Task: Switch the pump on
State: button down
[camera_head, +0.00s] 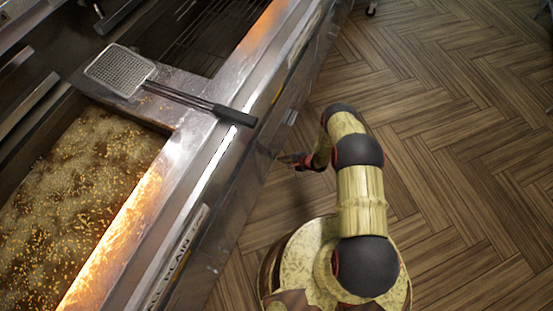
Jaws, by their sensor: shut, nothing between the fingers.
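My gripper (287,160) is shut and empty. It is low beside the steel front panel (240,175) of the frying range, with its fingertips pointing left at the panel. I cannot tell whether the fingertips touch it. A small pale fitting (290,117) shows on the front just beyond my gripper; I cannot tell whether it is the pump switch. No pump or switch can be clearly made out, as the front is seen steeply from above.
The range's left vat (70,190) holds bubbling, foamy oil. A mesh skimmer (122,72) lies across the top, its black handle (235,115) reaching over the front edge. A label (180,255) is on the front. The wooden floor (450,120) at right is clear.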

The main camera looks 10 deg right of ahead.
jog(key=shift+a, duration=0.1)
dwell(0.4)
jog(key=shift+w+a, duration=0.25)
jog(key=shift+d, duration=0.1)
dwell(0.3)
jog(key=shift+s+d, duration=0.2)
jog(key=shift+s, duration=0.1)
jog(key=shift+d, duration=0.15)
jog(key=shift+s+d, duration=0.9)
jog(key=shift+d, duration=0.25)
jog(key=shift+s+d, duration=0.85)
jog(key=shift+d, duration=0.3)
